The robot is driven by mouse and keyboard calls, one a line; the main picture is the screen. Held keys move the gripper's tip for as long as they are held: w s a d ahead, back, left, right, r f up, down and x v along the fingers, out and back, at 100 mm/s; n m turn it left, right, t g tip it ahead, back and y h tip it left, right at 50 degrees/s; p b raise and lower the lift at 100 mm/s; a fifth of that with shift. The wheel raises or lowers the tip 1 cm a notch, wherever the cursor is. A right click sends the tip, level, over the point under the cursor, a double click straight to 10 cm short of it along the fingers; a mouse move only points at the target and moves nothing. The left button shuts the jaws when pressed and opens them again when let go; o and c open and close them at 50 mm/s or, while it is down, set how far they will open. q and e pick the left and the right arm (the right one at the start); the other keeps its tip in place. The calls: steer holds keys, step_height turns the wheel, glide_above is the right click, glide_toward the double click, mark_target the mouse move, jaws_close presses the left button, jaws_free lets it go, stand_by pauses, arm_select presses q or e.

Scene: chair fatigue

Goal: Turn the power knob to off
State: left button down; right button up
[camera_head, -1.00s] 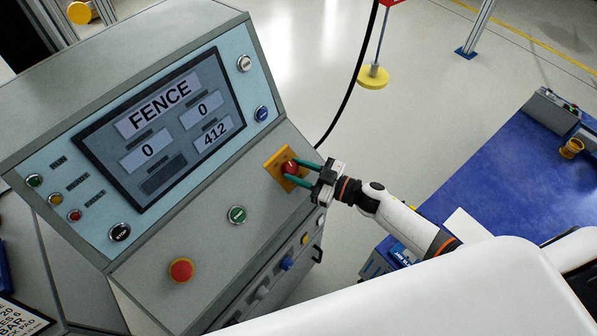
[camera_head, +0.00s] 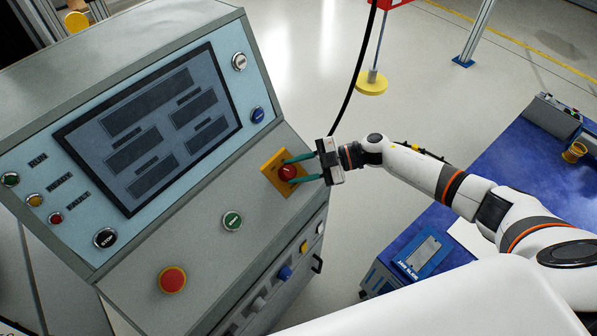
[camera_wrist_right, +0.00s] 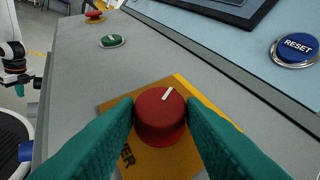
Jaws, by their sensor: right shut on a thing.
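The power knob (camera_head: 287,172) is a red round knob on a yellow plate (camera_head: 272,164) at the right of the console's sloped panel. My right gripper (camera_head: 292,171) is shut on it, with one green finger on each side. In the right wrist view the red knob (camera_wrist_right: 160,113) sits between the two green fingers (camera_wrist_right: 160,135). Its white mark (camera_wrist_right: 167,94) points up and slightly right. The plate's lettering is partly hidden by a finger. My left gripper is not in view.
The console (camera_head: 150,240) also carries a dark screen (camera_head: 150,125), a green button (camera_head: 232,221), a red stop button (camera_head: 172,279) and a blue reset button (camera_head: 257,115). A blue-topped table (camera_head: 500,150) stands at the right. A black cable (camera_head: 352,85) hangs behind the console.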

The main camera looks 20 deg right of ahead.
steer(key=shift+n, duration=0.3)
steer(key=o, duration=1)
steer(key=b+v, duration=0.3)
steer(key=v, duration=0.9)
steer(key=shift+w+r, duration=0.15)
